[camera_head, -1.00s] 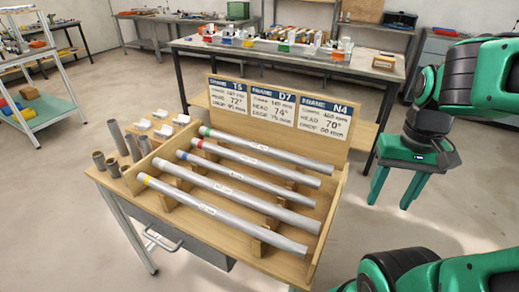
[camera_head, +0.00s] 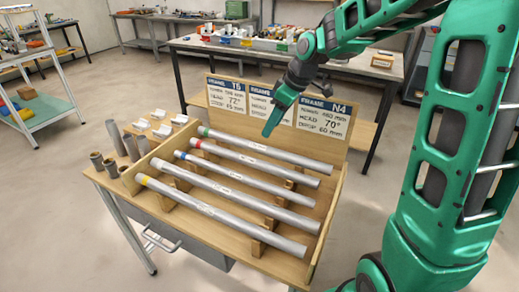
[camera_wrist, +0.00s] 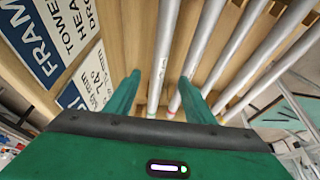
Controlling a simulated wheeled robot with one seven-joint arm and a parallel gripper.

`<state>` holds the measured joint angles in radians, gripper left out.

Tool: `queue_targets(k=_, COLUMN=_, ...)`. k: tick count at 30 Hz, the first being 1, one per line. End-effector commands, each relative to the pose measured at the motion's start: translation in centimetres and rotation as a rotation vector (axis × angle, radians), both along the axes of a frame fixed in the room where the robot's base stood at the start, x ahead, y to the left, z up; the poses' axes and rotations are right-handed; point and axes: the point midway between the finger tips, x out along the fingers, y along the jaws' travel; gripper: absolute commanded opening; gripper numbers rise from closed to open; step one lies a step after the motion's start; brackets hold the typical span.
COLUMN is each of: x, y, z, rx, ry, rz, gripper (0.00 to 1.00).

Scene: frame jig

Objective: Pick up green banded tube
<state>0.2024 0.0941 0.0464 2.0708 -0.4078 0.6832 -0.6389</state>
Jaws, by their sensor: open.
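The green banded tube (camera_head: 265,150) is a silver tube with a green band at its left end. It lies rearmost in the wooden rack, just in front of the sign board. My gripper (camera_head: 268,132) is open and empty, pointing down above and slightly behind this tube's middle. In the wrist view the green banded tube (camera_wrist: 162,50) runs between my two fingers (camera_wrist: 159,78), apart from them. The red banded tube (camera_wrist: 200,45) passes beside it, partly behind the right finger.
The red (camera_head: 250,168), blue (camera_head: 245,183) and yellow banded tubes (camera_head: 220,213) lie parallel in the wooden rack (camera_head: 338,205). The sign board (camera_head: 325,118) stands close behind my gripper. Short grey cylinders (camera_head: 115,135) and white blocks (camera_head: 140,125) sit at the left.

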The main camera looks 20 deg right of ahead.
Motion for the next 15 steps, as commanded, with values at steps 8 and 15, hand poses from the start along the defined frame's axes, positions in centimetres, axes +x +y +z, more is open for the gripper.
queue_targets(k=8, x=1.1, y=1.1, z=-3.7, rx=0.001, ry=0.004, rz=0.002, gripper=0.49)
queue_targets(k=15, x=1.6, y=1.4, z=-5.1, rx=0.001, ry=0.001, rz=0.0, gripper=0.49)
